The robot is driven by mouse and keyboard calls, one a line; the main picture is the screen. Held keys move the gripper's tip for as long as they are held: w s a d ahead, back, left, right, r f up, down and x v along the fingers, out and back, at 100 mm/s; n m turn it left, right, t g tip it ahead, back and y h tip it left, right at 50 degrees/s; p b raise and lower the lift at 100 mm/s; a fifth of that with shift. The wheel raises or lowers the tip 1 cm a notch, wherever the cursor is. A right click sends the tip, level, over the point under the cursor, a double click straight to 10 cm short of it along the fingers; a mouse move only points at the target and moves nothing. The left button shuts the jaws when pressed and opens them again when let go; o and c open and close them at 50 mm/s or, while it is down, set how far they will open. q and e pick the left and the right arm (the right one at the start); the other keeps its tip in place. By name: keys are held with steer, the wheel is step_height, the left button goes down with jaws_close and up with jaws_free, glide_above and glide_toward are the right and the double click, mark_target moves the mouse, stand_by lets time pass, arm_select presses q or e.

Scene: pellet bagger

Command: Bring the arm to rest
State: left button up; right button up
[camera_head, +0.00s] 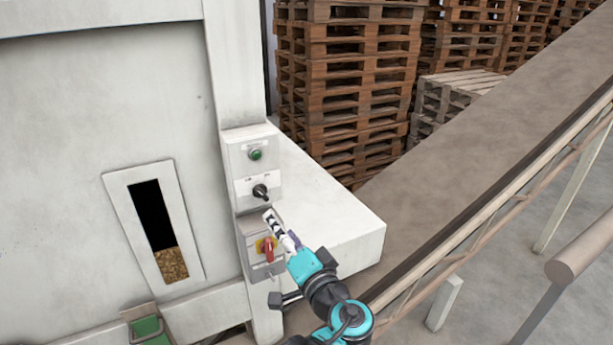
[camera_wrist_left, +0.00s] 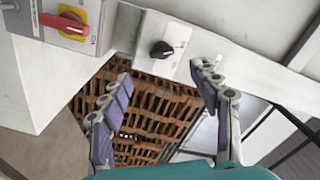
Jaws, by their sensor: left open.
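My left gripper (camera_head: 273,222) is in front of the control panel (camera_head: 251,150) of the pale machine in the head view, close to the black knob (camera_head: 260,192) and the red handle on yellow (camera_head: 268,250). In the left wrist view its two purple-padded fingers (camera_wrist_left: 161,74) are spread wide with nothing between them. The black knob (camera_wrist_left: 162,50) shows beyond the fingertips there, apart from them. The red handle (camera_wrist_left: 64,22) is at the upper left of that view. My right gripper is not seen.
A green button (camera_head: 255,154) sits above the knob. A white box-shaped ledge (camera_head: 335,215) juts out right of the panel. A conveyor (camera_head: 470,150) with a side rail runs along the right. Pallet stacks (camera_head: 345,75) stand behind. A window (camera_head: 160,220) shows pellets low inside.

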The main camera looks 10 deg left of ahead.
arm_select(q)
steer(key=s+a+f+n+g+h+b, duration=0.1)
steer(key=s+a+f+g+b, duration=0.2)
steer(key=f, duration=0.5)
steer(key=s+a+f+g+h+b, duration=0.1)
steer(key=a+f+b, duration=0.35)
steer(key=f, duration=0.35)
steer(key=s+a+f+n+g+h+b, duration=0.15)
steer(key=f+b, duration=0.25)
steer(key=f, duration=0.4)
steer(key=s+d+f+n+g+h+b, duration=0.1)
steer(key=s+f+h+b, duration=0.2)
steer(key=f, duration=0.6)
steer(key=s+d+f+n+g+h+b, duration=0.1)
steer(key=s+f+h+b, duration=0.2)
steer(key=s+f+b, duration=0.4)
step_height(320, 180, down, 3)
steer(key=shift+d+r+b, duration=0.15)
steer(key=shift+r+b, duration=0.05)
steer(key=shift+b, duration=0.6)
